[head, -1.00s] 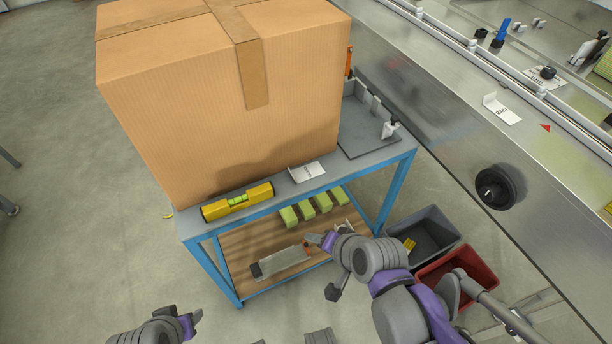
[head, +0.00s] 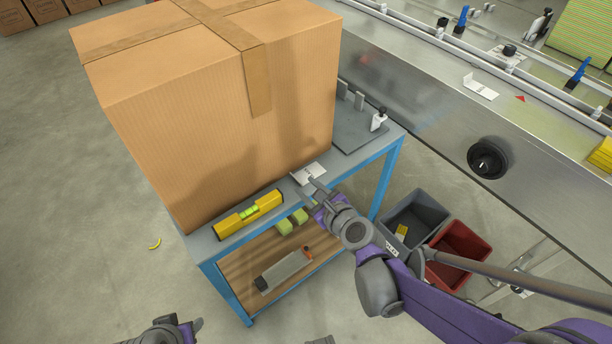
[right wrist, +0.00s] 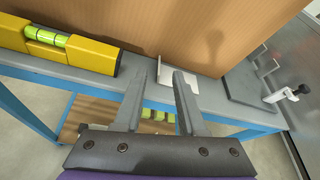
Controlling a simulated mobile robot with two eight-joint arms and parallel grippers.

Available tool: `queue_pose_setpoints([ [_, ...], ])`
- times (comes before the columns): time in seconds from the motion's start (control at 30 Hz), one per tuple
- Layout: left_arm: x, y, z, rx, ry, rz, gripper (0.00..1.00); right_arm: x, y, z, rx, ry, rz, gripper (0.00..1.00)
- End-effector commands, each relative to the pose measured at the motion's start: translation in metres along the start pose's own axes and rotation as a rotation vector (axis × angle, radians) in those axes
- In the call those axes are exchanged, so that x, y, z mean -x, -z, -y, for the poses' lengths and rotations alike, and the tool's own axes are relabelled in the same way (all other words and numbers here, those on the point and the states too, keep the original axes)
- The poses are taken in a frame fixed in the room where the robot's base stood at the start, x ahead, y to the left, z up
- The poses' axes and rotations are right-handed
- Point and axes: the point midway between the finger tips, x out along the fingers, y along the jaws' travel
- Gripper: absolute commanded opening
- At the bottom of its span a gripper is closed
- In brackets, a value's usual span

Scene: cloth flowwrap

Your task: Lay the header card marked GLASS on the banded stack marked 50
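A white folded card (head: 309,173) with dark print too small to read lies on the top of the blue-framed cart, in front of the big carton. A second white folded card (head: 480,87) lies on the steel machine ledge; I cannot tell which one says GLASS. My right gripper (head: 315,187) is open, its fingertips just in front of the cart's card. In the right wrist view that card (right wrist: 166,75) shows beyond and between the parted fingers (right wrist: 157,84). My left gripper (head: 196,325) is at the bottom edge, its fingers unclear. No stack marked 50 is readable.
The large carton (head: 215,110) fills most of the cart top (head: 206,240). A yellow level (head: 249,214) lies left of the card; a grey plate with a clamp (head: 378,120) is right. Grey (head: 415,215) and red (head: 458,250) bins stand below. Green-yellow cloths (head: 585,38) are at far right.

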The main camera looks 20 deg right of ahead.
Motion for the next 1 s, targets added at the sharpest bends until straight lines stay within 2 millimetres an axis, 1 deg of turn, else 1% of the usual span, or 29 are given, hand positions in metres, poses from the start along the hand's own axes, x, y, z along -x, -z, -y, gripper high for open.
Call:
queue_pose_setpoints([
  [0.03, -0.004, -0.002, 0.0, 0.0, 0.0, 0.001, 0.5, -0.01, 0.002, -0.001, 0.001, -0.002, 0.0, 0.4],
  [0.1, -0.006, -0.002, 0.0, 0.0, 0.0, 0.002, 0.5, -0.019, 0.002, -0.001, 0.002, -0.002, 0.0, 0.4],
  [0.33, -0.01, -0.004, 0.0, 0.0, 0.0, 0.004, 0.5, -0.037, 0.003, -0.001, 0.003, -0.001, -0.001, 0.4],
  [0.5, -0.018, -0.007, 0.0, 0.0, 0.0, 0.007, 0.5, -0.063, 0.011, -0.001, 0.004, -0.002, -0.001, 0.4],
  [0.6, -0.02, -0.008, 0.0, 0.0, 0.0, 0.007, 0.5, -0.075, 0.009, -0.001, 0.005, -0.002, -0.001, 0.4],
  [0.7, -0.021, -0.008, 0.0, 0.0, 0.0, 0.008, 0.5, -0.08, 0.008, -0.001, 0.004, -0.002, -0.001, 0.4],
  [0.9, -0.02, -0.008, 0.0, 0.0, 0.0, 0.008, 0.5, -0.08, 0.008, 0.0, 0.004, -0.001, -0.001, 0.4],
  [0.93, -0.02, -0.008, 0.0, 0.0, 0.0, 0.008, 0.5, -0.08, 0.008, 0.0, 0.005, -0.001, -0.001, 0.38],
  [1.0, -0.02, -0.008, 0.0, 0.0, 0.0, 0.008, 0.5, -0.08, 0.008, 0.0, 0.005, -0.001, -0.001, 0.26],
])
